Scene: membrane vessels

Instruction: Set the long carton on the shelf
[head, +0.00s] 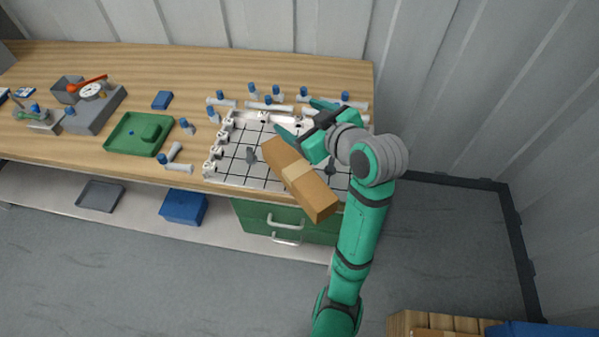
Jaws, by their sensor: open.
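The long carton (298,178) is brown with a paler band across its middle. It lies diagonally over the white gridded board (235,165) on the bench, with its near end out past the bench's front edge. I cannot tell whether it rests on the board or is above it. My gripper (300,120) is open, its green fingers just behind the carton's far end, pointing to the back left. I cannot tell whether it touches the carton. A pale low shelf (50,190) runs under the bench.
A grey tray (99,196) and a blue bin (183,207) stand on the low shelf, left of green drawers (265,215). Several blue-capped white tubes lie around the board. A green tray (118,130) is to the left. Wooden crates (425,322) stand at the bottom right. The floor in front is clear.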

